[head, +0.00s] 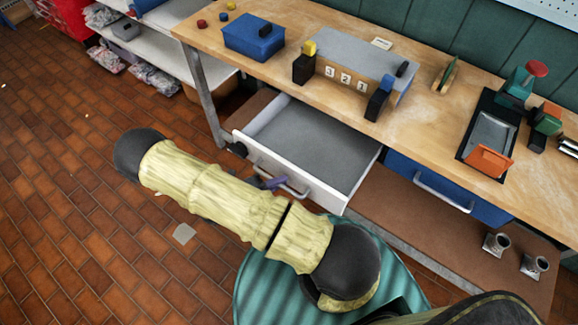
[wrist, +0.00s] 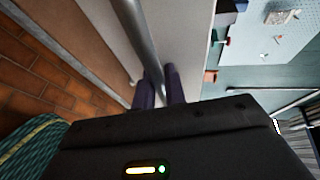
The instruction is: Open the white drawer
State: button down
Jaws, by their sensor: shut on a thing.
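The white drawer (head: 310,155) is pulled well out from under the workbench in the head view, and its grey inside shows empty. Its metal bar handle (head: 283,184) runs across the white front. The handle also shows close up in the wrist view (wrist: 133,35). My gripper (head: 268,184) is at the handle, partly hidden behind my arm in the head view. In the wrist view its two dark purple fingers (wrist: 159,88) are shut on the handle, in front of the white drawer front (wrist: 180,35).
The wooden workbench (head: 430,125) carries a grey box with numbered tiles (head: 345,75), a blue box (head: 253,38) and a black tray (head: 490,130). A blue drawer (head: 440,187) is shut to the right. Two cups stand on the lower shelf (head: 420,225). Brick floor (head: 80,220) lies clear at left.

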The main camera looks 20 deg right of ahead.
jog(key=shift+s+a, duration=0.35)
jog(key=shift+a, duration=0.25)
jog(key=c, duration=1.5)
grip_release()
jog(key=shift+o, duration=0.2)
jog(key=s+a+r+b, duration=0.1)
jog(key=a+r+b, duration=0.1)
jog(key=a, duration=1.5)
jog(key=shift+s+r, duration=0.35)
jog(key=shift+r, duration=0.15)
